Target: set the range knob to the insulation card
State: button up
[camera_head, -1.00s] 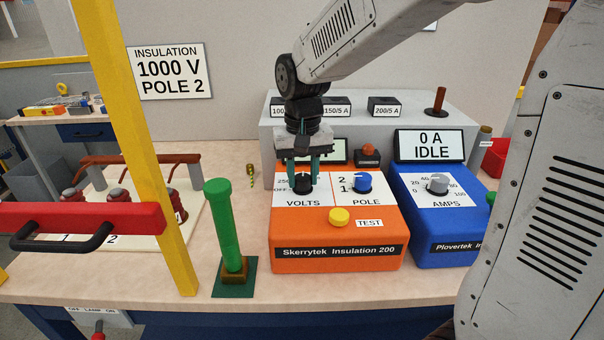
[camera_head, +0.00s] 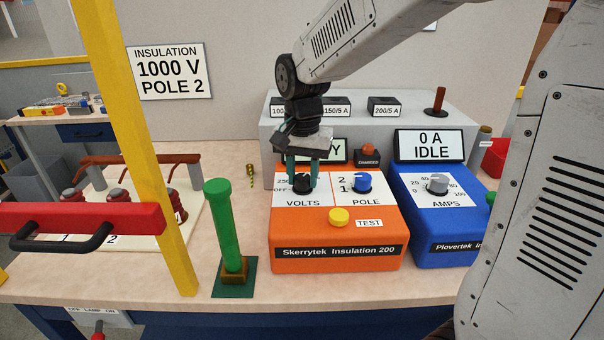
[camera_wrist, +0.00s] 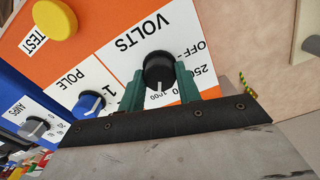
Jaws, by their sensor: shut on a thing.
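The insulation card (camera_head: 169,71) on the back wall reads INSULATION 1000 V POLE 2. The orange Skerrytek Insulation 200 tester (camera_head: 338,265) carries the black VOLTS range knob (camera_head: 302,184). My gripper (camera_head: 302,176) comes down from above with its green fingers shut on this knob. In the wrist view the fingers (camera_wrist: 158,90) sit on both sides of the black knob (camera_wrist: 157,66). The knob's white pointer line lies close to the 1000 mark. OFF and 250 show to the right; other marks are hidden by a finger.
The blue POLE knob (camera_head: 363,182) and yellow TEST button (camera_head: 339,217) are close by. The blue Plovertek meter (camera_head: 437,222) stands to the right, reading 0 A IDLE. A green post (camera_head: 228,222), yellow post (camera_head: 140,140) and red bar (camera_head: 90,215) stand left.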

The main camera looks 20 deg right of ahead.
aim_at(303, 177)
jog(key=shift+w+r, duration=0.1)
jog(key=o, duration=1)
jog(key=shift+c, duration=0.2)
notch_tip(303, 177, up, 8)
jog(key=shift+f, duration=0.15)
jog(key=shift+s+f+n, duration=0.15)
jog(key=shift+s+n, duration=0.05)
jog(key=shift+n, duration=0.3)
jog(key=s+d+f+n, duration=0.1)
jog(key=s+n, duration=0.1)
jog(key=s, duration=0.6)
jog(key=s+d+f+n+t, duration=0.1)
jog(key=s+n, duration=0.1)
jog(key=s, duration=0.6)
jog(key=s+d+f+n, duration=0.1)
jog(key=s+n, duration=0.1)
jog(key=s, duration=0.6)
jog(key=shift+n, duration=0.3)
